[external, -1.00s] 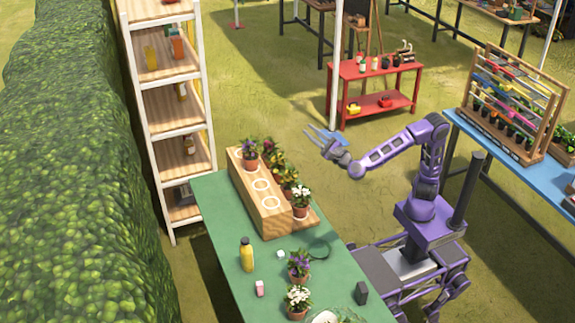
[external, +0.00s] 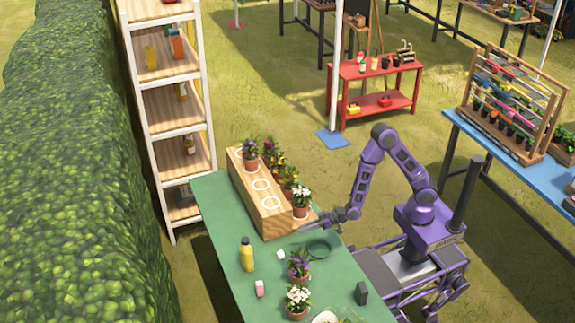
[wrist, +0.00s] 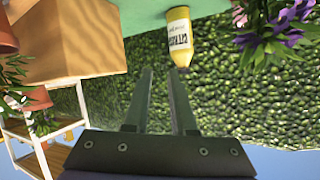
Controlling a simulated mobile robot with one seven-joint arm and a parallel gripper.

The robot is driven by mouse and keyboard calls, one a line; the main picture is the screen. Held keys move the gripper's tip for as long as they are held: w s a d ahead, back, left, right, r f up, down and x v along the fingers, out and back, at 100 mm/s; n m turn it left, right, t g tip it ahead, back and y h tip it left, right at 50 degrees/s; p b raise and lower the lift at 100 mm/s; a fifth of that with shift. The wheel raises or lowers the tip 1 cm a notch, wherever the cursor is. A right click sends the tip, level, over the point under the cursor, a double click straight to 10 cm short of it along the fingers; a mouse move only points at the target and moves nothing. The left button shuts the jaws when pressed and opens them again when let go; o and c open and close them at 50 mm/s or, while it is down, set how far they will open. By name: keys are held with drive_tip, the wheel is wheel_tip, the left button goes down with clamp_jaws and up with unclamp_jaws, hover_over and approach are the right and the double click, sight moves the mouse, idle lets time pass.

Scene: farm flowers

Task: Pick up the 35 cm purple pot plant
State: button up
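Two potted plants with purple flowers show in the external view. One purple plant (external: 299,264) stands upright in a terracotta pot on the green table; its purple flowers (wrist: 272,38) hang into the upper right of the upside-down wrist view. The other purple plant (external: 251,153) stands at the far end of the wooden stand. I cannot tell their heights. My gripper (external: 308,227) is low over the table, near the stand's near end and short of the table plant. In the wrist view its two fingers (wrist: 161,72) are apart with nothing between them.
The wooden stand (external: 260,218) holds more potted plants, with a white-flowered one (external: 301,203) close to my gripper. A yellow bottle (external: 246,255), a pink block (external: 260,288), a dark ring (external: 318,249) and a white-flowered plant (external: 297,301) are on the green table (external: 225,232).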

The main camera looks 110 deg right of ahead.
drive_tip(key=s+a+f+n+y, duration=0.4)
drive_tip(key=s+a+f+n, duration=0.1)
drive_tip(key=n+y, duration=0.3)
drive_tip(key=n, duration=0.1)
approach(298, 272)
drive_tip(key=b+x, duration=0.1)
drive_tip(key=x, duration=0.2)
drive_tip(key=r+x, duration=0.1)
drive_tip(key=x, duration=0.1)
drive_tip(key=w+b+x, duration=0.1)
drive_tip(key=x, duration=0.2)
drive_tip(key=shift+w+r+b, duration=0.2)
drive_tip(key=shift+w+b, duration=0.1)
clamp_jaws()
idle(1.0)
